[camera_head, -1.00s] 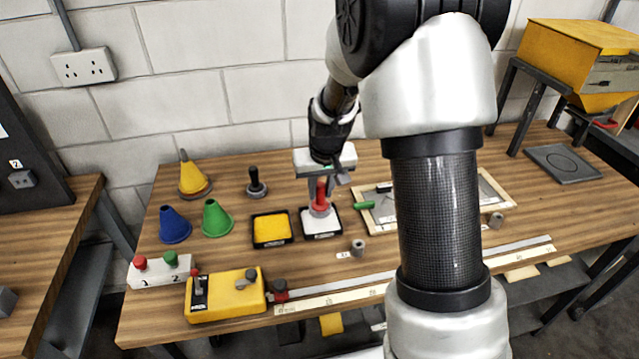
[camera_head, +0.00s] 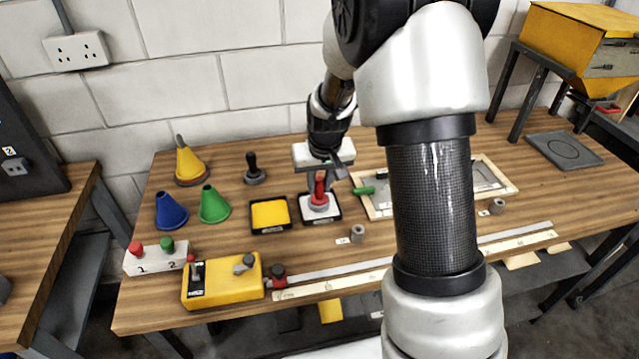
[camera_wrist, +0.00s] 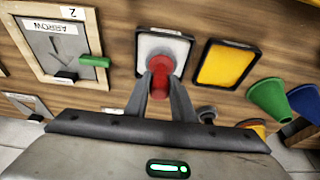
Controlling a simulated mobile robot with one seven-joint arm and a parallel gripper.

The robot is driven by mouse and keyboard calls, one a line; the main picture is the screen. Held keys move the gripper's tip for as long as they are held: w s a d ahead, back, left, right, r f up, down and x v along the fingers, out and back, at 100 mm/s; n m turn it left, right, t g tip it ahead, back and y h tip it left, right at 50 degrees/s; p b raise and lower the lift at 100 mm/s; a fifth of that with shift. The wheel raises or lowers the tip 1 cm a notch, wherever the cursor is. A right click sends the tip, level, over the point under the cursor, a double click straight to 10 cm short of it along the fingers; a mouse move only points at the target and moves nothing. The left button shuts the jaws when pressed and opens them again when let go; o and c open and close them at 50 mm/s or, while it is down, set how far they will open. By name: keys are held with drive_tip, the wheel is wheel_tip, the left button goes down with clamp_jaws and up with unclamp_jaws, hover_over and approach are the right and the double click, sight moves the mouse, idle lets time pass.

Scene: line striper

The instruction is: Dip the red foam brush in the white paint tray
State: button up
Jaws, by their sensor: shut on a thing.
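The red foam brush (camera_head: 320,190) is upright over the white paint tray (camera_head: 334,208), its round base down at the white paint. Whether the foam touches the paint or hovers just above it I cannot tell. My gripper (camera_head: 320,174) is shut on the brush's red handle from above. In the wrist view the red handle (camera_wrist: 160,72) sits between my two fingers, and the white tray (camera_wrist: 150,44) lies behind it, with the brush and fingers hiding part of the paint.
A yellow paint tray (camera_head: 270,214) stands just left of the white one. A black-handled brush (camera_head: 254,170), green cone (camera_head: 213,204) and blue cone (camera_head: 171,210) are further left. A framed stencil (camera_head: 380,207) with a green handle lies to the right. A small grey cylinder (camera_head: 357,233) stands in front.

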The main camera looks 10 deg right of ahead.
drive_tip(key=shift+f+b, duration=0.4)
idle(0.5)
idle(0.6)
drive_tip(key=shift+r+p, duration=1.45)
drive_tip(key=shift+r, duration=0.85)
